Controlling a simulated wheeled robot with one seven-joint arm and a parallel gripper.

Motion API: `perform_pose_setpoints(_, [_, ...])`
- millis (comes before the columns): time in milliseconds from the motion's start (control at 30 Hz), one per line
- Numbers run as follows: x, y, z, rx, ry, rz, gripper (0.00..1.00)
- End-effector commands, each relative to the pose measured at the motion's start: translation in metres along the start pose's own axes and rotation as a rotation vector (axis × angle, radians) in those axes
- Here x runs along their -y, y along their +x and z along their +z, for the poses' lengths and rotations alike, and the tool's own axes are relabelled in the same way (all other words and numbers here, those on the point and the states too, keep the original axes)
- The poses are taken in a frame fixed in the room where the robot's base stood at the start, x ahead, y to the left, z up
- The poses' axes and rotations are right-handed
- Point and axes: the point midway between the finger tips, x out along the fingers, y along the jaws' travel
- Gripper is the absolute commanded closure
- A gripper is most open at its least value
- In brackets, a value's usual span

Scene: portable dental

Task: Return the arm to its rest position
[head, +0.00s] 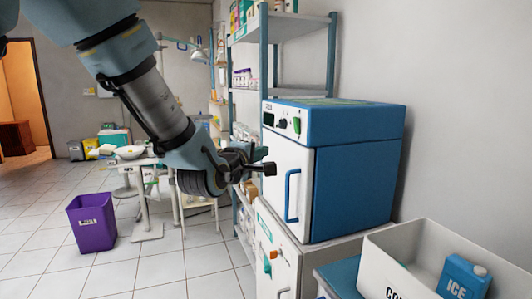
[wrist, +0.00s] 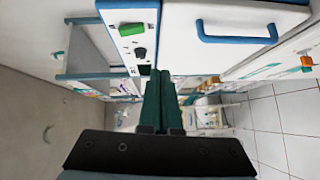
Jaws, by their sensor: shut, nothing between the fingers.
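My gripper (head: 262,163) is shut and empty, held in the air in front of the white door of a blue and white cabinet unit (head: 355,180). My arm reaches down to it from the upper left in the head view. In the wrist view the fingers of my gripper (wrist: 162,95) are together with nothing between them. The unit's door (wrist: 205,18) and blue handle (wrist: 238,38) show at the top there. I cannot tell the exact gap between the fingertips and the unit.
A white box (head: 410,262) holding a blue ice pack (head: 463,278) stands at the front right. A shelf rack (head: 285,25) stands behind the unit. A purple bin (head: 92,222) is on the floor at left.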

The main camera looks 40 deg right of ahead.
Motion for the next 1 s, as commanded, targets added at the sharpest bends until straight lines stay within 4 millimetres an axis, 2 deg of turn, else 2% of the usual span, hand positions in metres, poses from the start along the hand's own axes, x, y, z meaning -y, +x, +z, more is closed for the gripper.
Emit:
perform_pose_setpoints(567, [0.0, -0.001, 0.0, -0.001, 0.001, 0.0, 1.0])
perform_pose_setpoints(667, [0.005, -0.003, -0.011, -0.016, 0.026, -0.025, 1.0])
perform_pose_setpoints(767, [0.021, -0.014, -0.042, -0.059, 0.103, -0.109, 1.0])
perform_pose_setpoints(867, [0.05, -0.039, -0.091, -0.114, 0.224, -0.261, 1.0])
perform_pose_setpoints(900, [0.064, -0.053, -0.113, -0.133, 0.275, -0.337, 1.0])
perform_pose_setpoints(967, [0.084, -0.079, -0.144, -0.152, 0.346, -0.454, 1.0])
perform_pose_setpoints(1000, [0.097, -0.098, -0.162, -0.158, 0.387, -0.532, 1.0])
